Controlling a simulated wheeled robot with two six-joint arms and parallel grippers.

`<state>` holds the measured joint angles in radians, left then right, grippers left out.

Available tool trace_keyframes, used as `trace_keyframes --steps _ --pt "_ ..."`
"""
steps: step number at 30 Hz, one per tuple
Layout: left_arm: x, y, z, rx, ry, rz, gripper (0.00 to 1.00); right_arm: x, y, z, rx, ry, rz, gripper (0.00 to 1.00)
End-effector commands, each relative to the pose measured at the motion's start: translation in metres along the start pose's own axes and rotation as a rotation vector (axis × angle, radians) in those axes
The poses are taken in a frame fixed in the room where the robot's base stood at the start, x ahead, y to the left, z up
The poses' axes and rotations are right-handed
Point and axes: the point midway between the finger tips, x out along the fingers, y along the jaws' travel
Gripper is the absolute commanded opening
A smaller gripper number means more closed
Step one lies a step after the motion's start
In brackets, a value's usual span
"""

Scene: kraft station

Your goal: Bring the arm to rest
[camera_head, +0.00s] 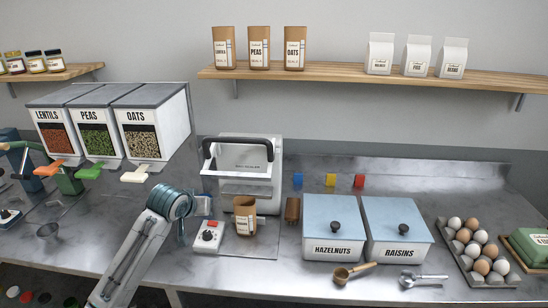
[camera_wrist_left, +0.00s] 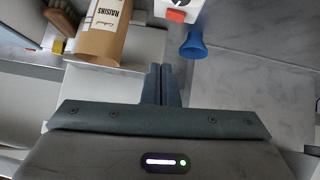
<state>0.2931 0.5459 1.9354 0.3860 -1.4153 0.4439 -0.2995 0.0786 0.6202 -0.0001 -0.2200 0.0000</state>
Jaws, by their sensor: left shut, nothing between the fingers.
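My left arm comes in from the lower left in the head view. Its gripper (camera_head: 202,206) is seen small and partly hidden by my own wrist, near the front of the white sealing machine (camera_head: 262,184). In the left wrist view the two fingers of my left gripper (camera_wrist_left: 161,83) are together with nothing between them. An open kraft bag (camera_head: 244,217) stands in front of the machine. It shows in the wrist view as a bag labelled RAISINS (camera_wrist_left: 103,32), beside and apart from the fingers. My right gripper is not in view.
A white control box (camera_head: 209,236) with a red top sits close to my left gripper. Hazelnuts (camera_head: 333,249) and raisins (camera_head: 398,250) bins, scoops and an egg tray (camera_head: 487,281) stand to the right. Dispensers (camera_head: 152,144) stand at the left. A blue funnel-shaped thing (camera_wrist_left: 193,46) is near the fingers.

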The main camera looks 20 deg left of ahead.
Motion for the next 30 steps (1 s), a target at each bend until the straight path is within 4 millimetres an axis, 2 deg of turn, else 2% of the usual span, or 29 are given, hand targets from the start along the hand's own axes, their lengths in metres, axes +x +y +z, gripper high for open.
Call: trace_keyframes --steps 2,4,7,11,12,15,18,21,24,30 --pt "0.000 0.001 0.002 0.002 -0.002 0.000 0.00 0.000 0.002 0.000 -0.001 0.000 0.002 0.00" --pt "0.001 0.003 0.012 0.012 -0.013 0.001 0.00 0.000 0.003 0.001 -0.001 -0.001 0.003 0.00" --pt "0.003 0.011 0.048 0.049 -0.050 0.003 0.00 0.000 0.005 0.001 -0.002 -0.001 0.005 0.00" --pt "-0.004 0.026 0.126 0.128 -0.129 0.007 0.00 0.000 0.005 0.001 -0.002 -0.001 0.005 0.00" --pt "-0.009 0.030 0.152 0.153 -0.156 0.008 0.00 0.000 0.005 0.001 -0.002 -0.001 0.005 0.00" --pt "-0.027 0.037 0.212 0.211 -0.220 0.009 0.00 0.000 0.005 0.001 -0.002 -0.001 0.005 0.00" --pt "-0.051 0.042 0.263 0.258 -0.279 0.009 0.00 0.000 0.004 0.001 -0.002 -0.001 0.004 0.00" --pt "-0.072 0.043 0.298 0.291 -0.323 0.007 0.00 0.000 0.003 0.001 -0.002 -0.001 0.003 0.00" --pt "-0.090 0.043 0.323 0.313 -0.358 0.004 0.00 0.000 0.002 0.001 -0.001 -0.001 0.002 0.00" --pt "-0.121 0.042 0.358 0.342 -0.413 -0.001 0.00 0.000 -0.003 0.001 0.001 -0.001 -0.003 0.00"
